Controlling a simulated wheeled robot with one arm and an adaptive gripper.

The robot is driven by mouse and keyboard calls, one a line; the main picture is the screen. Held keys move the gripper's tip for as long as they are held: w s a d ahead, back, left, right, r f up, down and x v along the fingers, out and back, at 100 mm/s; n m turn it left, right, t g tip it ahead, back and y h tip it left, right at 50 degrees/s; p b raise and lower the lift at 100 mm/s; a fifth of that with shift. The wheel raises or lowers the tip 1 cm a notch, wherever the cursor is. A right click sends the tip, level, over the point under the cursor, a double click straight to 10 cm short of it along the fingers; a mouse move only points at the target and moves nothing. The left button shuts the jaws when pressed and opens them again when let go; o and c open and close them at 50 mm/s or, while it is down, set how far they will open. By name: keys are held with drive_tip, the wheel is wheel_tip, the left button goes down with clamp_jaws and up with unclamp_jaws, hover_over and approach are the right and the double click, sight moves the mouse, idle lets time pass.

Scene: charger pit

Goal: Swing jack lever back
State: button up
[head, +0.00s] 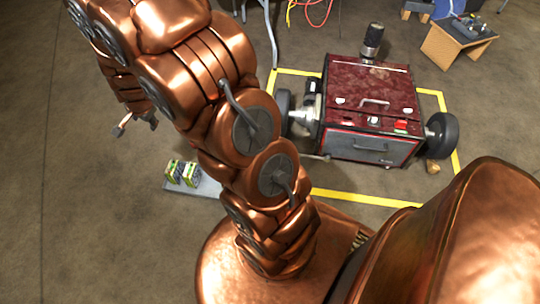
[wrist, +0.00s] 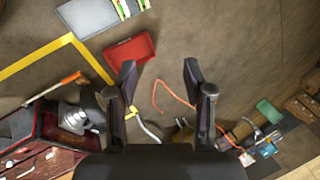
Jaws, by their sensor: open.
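A red wheeled machine (head: 365,105) stands inside a yellow floor outline, with black wheels at its sides. In the wrist view the machine (wrist: 52,160) is at lower left. A thin rod with an orange grip (wrist: 68,81) sticks out beside it; it may be the jack lever, but I cannot tell for sure. In the head view a grey rod (head: 314,156) shows low at the machine's left, partly hidden by my arm.
A red tray (wrist: 131,57) and a grey board (head: 208,187) with green boxes (head: 182,173) lie on the floor. An orange cable (wrist: 172,92) curls near the gripper. A wooden bench (head: 452,46) stands at upper right. Floor at left is clear.

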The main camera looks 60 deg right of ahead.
drive_tip(key=w+d+f+m+h+b, duration=0.15)
drive_tip(key=d+f+m+b, duration=0.25)
drive_tip(key=d+f, duration=0.45)
drive_tip(key=d+f+m+h+b, duration=0.3)
drive_tip(key=d+f, duration=0.2)
drive_tip(key=f, duration=0.6)
drive_tip(key=d+f+m+h+b, duration=0.2)
drive_tip(key=d+f+m+b, duration=0.3)
drive_tip(key=f, duration=0.5)
drive_tip(key=s+d+f+m+g+h+b, duration=0.25)
drive_tip(key=s+d+f+h+b, duration=0.2)
drive_tip(key=s+d+f, duration=0.45)
drive_tip(key=s+d+f+m+g+h+b, duration=0.2)
drive_tip(key=s+d+f+m+h+b, duration=0.25)
drive_tip(key=s+f, duration=0.85)
drive_tip(key=shift+y, duration=0.25)
drive_tip(key=shift+w+f+b+x, duration=0.15)
drive_tip(key=shift+b+x, duration=0.55)
drive_tip(key=shift+x, duration=0.75)
drive_tip(key=shift+w+f+b+x, duration=0.1)
drive_tip(key=shift+w+b+x, duration=0.1)
drive_tip(key=shift+b+x, duration=0.9)
drive_tip(key=shift+w+f+b+x, duration=0.15)
drive_tip(key=shift+b+x, duration=0.2)
drive_tip(key=shift+x, duration=1.45)
drive_tip(key=shift+a+r+g, duration=0.1)
drive_tip(key=shift+g, duration=0.15)
clamp_jaws()
